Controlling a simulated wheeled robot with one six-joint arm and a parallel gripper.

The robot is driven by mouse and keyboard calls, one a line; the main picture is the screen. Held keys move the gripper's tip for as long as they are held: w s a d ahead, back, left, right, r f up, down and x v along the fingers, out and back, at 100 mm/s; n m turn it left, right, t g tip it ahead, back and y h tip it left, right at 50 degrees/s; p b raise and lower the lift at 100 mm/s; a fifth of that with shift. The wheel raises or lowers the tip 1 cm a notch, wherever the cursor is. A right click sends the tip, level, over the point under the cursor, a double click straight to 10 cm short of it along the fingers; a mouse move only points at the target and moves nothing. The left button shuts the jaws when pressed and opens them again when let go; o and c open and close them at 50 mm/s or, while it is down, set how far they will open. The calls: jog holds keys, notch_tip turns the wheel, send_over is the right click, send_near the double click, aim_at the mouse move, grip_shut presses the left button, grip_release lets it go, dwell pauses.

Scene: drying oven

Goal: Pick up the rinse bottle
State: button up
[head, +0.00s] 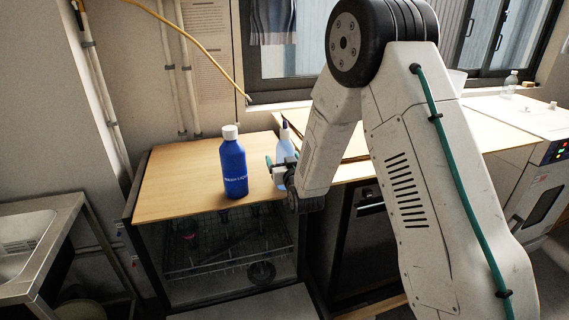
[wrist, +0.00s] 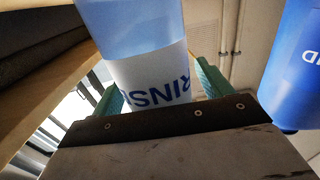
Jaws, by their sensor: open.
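The rinse bottle (head: 285,147) is light blue with a white label and a dark pointed cap. It stands upright on the wooden top of the dishwasher-like cabinet, partly hidden by my gripper (head: 280,170) in the head view. In the wrist view the rinse bottle (wrist: 150,75) stands between the two green fingers of my gripper (wrist: 160,90), its label reading "RINS". The fingers are open, one on each side of the bottle. I cannot tell whether either finger touches it.
A dark blue bottle (head: 234,165) with a white cap stands just left of the rinse bottle; it also shows at the right in the wrist view (wrist: 298,65). The wooden top (head: 165,187) is clear further left. The cabinet below is open, with a wire rack (head: 205,263) inside.

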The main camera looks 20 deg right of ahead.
jog(key=shift+w, duration=0.25)
jog(key=c, duration=1.3)
jog(key=shift+r, duration=0.2)
